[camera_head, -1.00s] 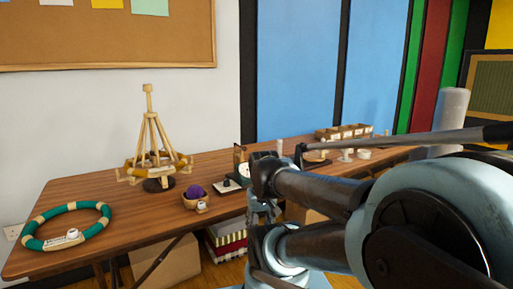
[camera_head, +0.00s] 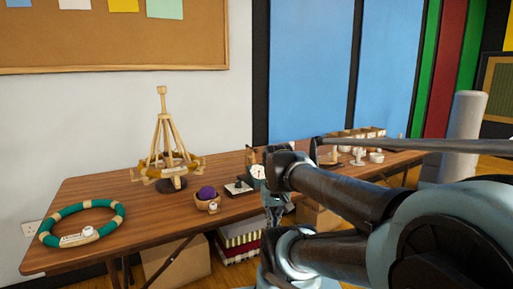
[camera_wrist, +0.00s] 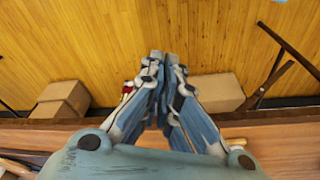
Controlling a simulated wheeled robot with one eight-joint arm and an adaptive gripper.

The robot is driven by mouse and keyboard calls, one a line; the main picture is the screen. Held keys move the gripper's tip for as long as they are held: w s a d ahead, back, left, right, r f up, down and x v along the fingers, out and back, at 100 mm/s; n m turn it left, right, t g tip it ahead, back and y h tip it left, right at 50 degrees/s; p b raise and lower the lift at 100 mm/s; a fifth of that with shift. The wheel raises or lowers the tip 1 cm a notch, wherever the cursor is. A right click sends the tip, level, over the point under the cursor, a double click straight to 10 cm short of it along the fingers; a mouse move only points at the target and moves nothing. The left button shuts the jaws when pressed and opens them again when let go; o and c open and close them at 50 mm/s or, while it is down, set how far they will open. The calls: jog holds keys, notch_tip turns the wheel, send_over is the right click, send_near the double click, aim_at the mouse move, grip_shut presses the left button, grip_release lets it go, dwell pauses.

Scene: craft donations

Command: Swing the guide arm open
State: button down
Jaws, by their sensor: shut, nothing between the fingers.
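My gripper (camera_head: 272,212) hangs in front of the table's front edge, apart from everything on it. In the wrist view its fingers (camera_wrist: 160,58) are together and empty, with the floor behind them. I cannot make out the guide arm for certain. A small device with a dark base (camera_head: 238,188) and a pale round part (camera_head: 257,171) stands on the table just behind my gripper and is partly hidden by my arm. A wooden yarn swift (camera_head: 166,140) stands upright on a dark round foot to its left.
The wooden table (camera_head: 120,194) also holds a teal ring (camera_head: 80,223), a bowl (camera_head: 207,204) with purple yarn, and a divided box (camera_head: 345,145) with cups near it at the far right. Cartons (camera_wrist: 62,100) and a striped stack (camera_head: 238,240) sit below.

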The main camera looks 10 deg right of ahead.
jog(key=w+d+r+m+h, duration=0.1)
jog(key=w+r+m, duration=0.3)
jog(key=w+r, duration=0.7)
jog(key=w+d+r+m+h, duration=0.15)
jog(key=w+r+m, duration=0.4)
jog(key=w, duration=0.95)
jog(key=w+d+r+m+h, duration=0.1)
jog(key=w+d+r+m, duration=0.1)
jog(key=w+r, duration=0.9)
notch_tip(320, 180, down, 11)
jog(key=w, duration=0.1)
jog(key=shift+a, duration=0.4)
jog(key=shift+d, duration=0.1)
